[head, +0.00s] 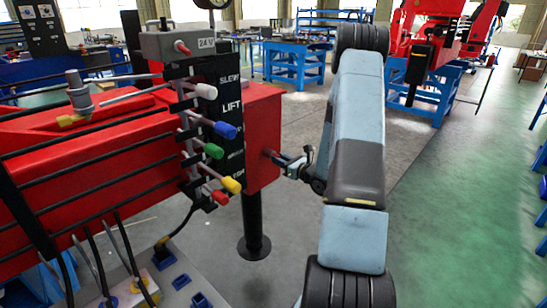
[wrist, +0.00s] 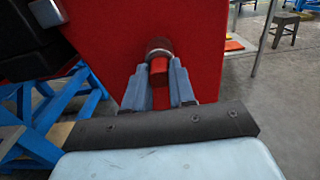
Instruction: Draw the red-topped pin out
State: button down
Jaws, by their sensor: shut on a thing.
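The red-topped pin (wrist: 159,66) sticks out of the side of a red box (head: 262,125). In the wrist view its red top lies between my two fingers, and a dark round collar (wrist: 158,46) surrounds it at the red face. My gripper (wrist: 160,76) is shut on the red top from both sides. In the head view the pin's end (head: 268,153) shows small at the box's right side, with my gripper (head: 286,161) against it. How deep the pin sits in the box is hidden.
Levers with white, blue (head: 226,130), green and yellow (head: 231,185) knobs stand left of the box, beside a black label panel (head: 229,107). A black support leg (head: 253,220) stands below the box. Open floor (head: 440,190) lies to the right of my arm.

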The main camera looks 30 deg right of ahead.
jog(key=v, duration=0.7)
dwell(1.3)
